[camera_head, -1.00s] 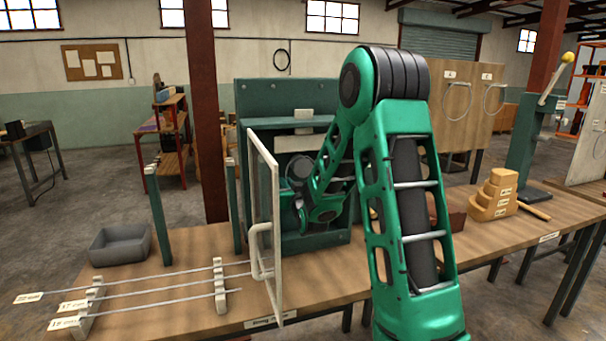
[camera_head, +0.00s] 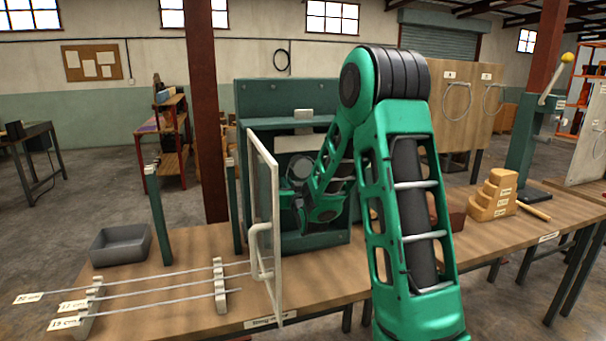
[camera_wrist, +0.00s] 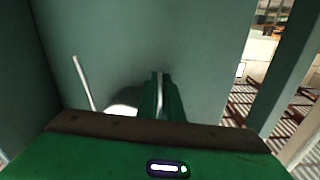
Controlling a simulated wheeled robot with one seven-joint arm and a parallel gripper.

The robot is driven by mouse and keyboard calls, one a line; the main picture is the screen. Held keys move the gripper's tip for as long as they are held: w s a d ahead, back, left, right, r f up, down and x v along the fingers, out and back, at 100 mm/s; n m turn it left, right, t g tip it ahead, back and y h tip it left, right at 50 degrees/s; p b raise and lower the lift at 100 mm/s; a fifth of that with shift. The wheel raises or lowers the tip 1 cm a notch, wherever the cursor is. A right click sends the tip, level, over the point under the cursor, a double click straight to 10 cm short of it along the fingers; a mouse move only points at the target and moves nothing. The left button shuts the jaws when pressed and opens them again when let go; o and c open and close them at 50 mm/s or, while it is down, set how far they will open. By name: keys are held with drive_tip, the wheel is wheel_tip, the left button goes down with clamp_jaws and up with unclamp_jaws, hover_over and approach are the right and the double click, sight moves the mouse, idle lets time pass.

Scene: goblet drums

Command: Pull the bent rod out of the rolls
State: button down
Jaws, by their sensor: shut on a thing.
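The green bending machine (camera_head: 258,105) stands on the bench. A round grey part, apparently a roll (camera_head: 299,168), shows in its opening; the other rolls are hidden. My gripper is at the machine's opening, and its fingers are hidden in the head view. In the wrist view my gripper (camera_wrist: 160,92) is shut, with a thin pale strip between the dark green fingers, apparently the bent rod (camera_wrist: 159,92). A pale rod-like piece (camera_wrist: 85,82) slants to the left of the fingers. I cannot tell whether it is the same rod or whether the rod still touches the rolls.
An open, pale-framed guard (camera_head: 276,215) stands left of my arm, close to it. Several straight rods lie on a notched rack (camera_head: 220,285) at the front left. A grey tray (camera_head: 120,243) is behind them. Stepped wooden blocks (camera_head: 490,205) stand at the right.

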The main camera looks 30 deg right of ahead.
drive_tip(key=shift+a+f, duration=0.15)
drive_tip(key=shift+f, duration=0.3)
drive_tip(key=shift+r, duration=0.35)
drive_tip(key=shift+w+r, duration=0.15)
drive_tip(key=shift+r, duration=0.8)
drive_tip(key=shift+r, duration=0.1)
drive_tip(key=shift+r, duration=0.65)
